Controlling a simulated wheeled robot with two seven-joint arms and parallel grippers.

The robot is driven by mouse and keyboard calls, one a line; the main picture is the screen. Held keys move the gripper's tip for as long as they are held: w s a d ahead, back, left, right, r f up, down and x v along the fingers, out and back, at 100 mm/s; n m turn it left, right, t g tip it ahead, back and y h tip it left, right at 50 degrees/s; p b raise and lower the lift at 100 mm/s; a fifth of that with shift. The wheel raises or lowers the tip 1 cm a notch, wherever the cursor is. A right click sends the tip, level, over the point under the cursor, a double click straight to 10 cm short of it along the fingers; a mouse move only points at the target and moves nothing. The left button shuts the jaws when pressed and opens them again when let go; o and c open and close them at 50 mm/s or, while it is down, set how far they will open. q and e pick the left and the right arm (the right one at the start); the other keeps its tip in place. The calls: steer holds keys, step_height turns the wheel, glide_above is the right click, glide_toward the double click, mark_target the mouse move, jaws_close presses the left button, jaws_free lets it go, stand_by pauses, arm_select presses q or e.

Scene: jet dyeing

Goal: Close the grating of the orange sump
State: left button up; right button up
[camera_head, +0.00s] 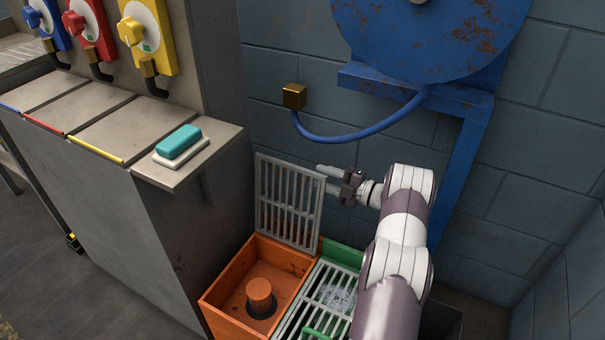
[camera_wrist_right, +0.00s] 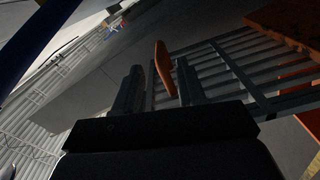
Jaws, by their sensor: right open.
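The orange sump (camera_head: 225,300) is an open-topped box with a short orange cylinder (camera_head: 260,294) inside. Its grey barred grating (camera_head: 289,200) stands upright at the back of the box, so the sump is open. My right gripper (camera_head: 321,178) is open beside the grating's right edge, near its top. In the right wrist view, the two fingers (camera_wrist_right: 158,88) have an orange handle (camera_wrist_right: 163,66) showing between them, with the grating's bars (camera_wrist_right: 225,68) behind. I cannot tell whether the fingers touch the handle. Part of the orange sump (camera_wrist_right: 290,22) shows at the upper right there.
A green sump (camera_head: 342,252) with its grating (camera_head: 325,295) lying flat adjoins on the right, partly hidden by my right arm. A grey cabinet (camera_head: 190,235) stands at left, with a teal block (camera_head: 179,142) on top. A blue machine (camera_head: 425,35) and hose (camera_head: 365,132) are behind.

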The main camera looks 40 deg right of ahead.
steer(key=b+x, duration=0.1)
steer(key=x, duration=0.5)
steer(key=shift+w+a+b, duration=0.1)
steer(key=shift+w+b, duration=0.15)
steer(key=shift+b, duration=0.05)
steer(key=shift+w, duration=0.2)
jaws_close()
arm_select(q)
step_height(320, 180, down, 2)
steer(key=shift+f, duration=0.15)
arm_select(e)
steer(key=shift+a+r, duration=0.1)
